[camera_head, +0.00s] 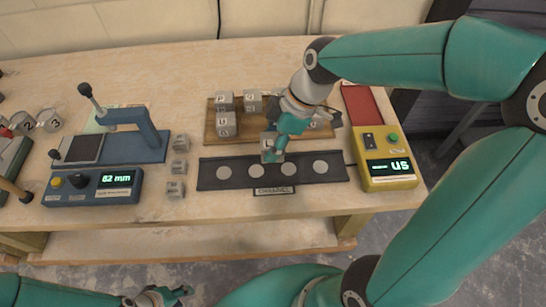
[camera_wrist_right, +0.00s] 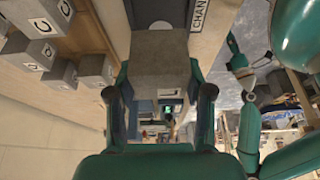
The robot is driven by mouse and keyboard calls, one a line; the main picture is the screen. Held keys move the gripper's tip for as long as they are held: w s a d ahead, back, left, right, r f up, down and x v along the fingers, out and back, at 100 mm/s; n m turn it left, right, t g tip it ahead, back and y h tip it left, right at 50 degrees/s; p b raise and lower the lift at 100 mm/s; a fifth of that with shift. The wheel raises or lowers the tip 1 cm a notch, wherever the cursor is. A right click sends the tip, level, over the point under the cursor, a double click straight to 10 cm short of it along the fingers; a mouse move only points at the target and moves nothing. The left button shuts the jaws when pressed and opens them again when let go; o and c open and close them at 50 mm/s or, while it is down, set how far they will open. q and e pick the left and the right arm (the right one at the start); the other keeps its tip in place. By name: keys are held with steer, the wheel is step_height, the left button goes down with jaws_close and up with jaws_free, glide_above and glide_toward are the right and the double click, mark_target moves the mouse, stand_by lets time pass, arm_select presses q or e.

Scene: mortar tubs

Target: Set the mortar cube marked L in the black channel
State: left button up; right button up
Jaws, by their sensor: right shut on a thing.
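My right gripper (camera_head: 277,146) is shut on a grey mortar cube (camera_head: 268,155). In the right wrist view the cube (camera_wrist_right: 160,48) sits between both fingers (camera_wrist_right: 160,95). In the head view it overlaps the back edge of the black channel (camera_head: 240,178), between the middle white discs; I cannot tell whether it touches. A pale label shows on it, but its letter is not clear. The channel holds no cube and has a CHANNEL plate at its front. My left gripper (camera_head: 172,296) is at the bottom left, off the table's front edge, open and empty.
A wooden tray (camera_head: 211,135) with several lettered cubes stands behind the channel. Several small cubes (camera_head: 180,143) stand left of it. A blue press (camera_head: 145,150) with a display is further left. A yellow device (camera_head: 389,181) and a red tray (camera_head: 363,105) are on the right.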

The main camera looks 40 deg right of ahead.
steer(key=shift+s+f, duration=0.1)
steer(key=shift+f, duration=3.35)
steer(key=o, duration=1.4)
steer(key=v, duration=1.2)
steer(key=shift+s, duration=0.15)
